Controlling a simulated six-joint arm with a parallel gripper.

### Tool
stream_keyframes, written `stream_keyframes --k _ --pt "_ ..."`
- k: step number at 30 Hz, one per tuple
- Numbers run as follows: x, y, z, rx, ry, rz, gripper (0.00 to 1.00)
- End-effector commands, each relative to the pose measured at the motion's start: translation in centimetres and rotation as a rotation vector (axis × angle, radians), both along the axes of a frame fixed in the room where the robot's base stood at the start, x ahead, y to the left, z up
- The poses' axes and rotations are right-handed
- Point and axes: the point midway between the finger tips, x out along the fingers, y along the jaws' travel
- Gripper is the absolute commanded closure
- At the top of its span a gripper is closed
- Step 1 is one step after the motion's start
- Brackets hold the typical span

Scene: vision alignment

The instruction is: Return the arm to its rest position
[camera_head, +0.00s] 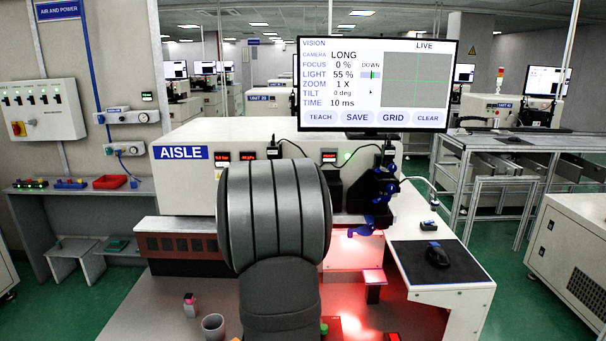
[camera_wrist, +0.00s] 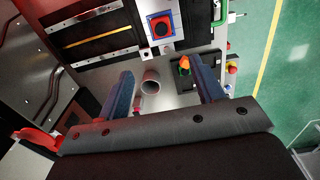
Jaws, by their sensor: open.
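My arm shows in the camera_head view as a large grey ribbed link in front of the machine, hiding the middle of the bench. My gripper is hidden in that view. In the wrist view my gripper (camera_wrist: 162,70) has its two dark fingers spread wide apart. No object is held between them. A grey round cup (camera_wrist: 151,82) shows in the gap between the fingers, beyond them; I cannot tell how far. An orange and green piece (camera_wrist: 185,65) shows beside the right finger.
A monitor (camera_head: 415,85) stands above the AISLE machine (camera_head: 180,175). The camera_head view shows a grey cup (camera_head: 213,326), a small pink-topped bottle (camera_head: 190,305), a red-lit block (camera_head: 373,278), and a mouse (camera_head: 437,256) on a black mat (camera_head: 465,268). Green floor lies right.

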Motion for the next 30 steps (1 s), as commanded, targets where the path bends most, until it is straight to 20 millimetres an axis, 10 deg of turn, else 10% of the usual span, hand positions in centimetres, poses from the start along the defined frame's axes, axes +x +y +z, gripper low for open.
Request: stream_keyframes --k 24,30 --pt "-0.2 0.0 -17.3 -0.002 0.014 0.0 0.39" --pt "-0.1 0.0 -12.7 -0.001 0.004 0.0 0.39"
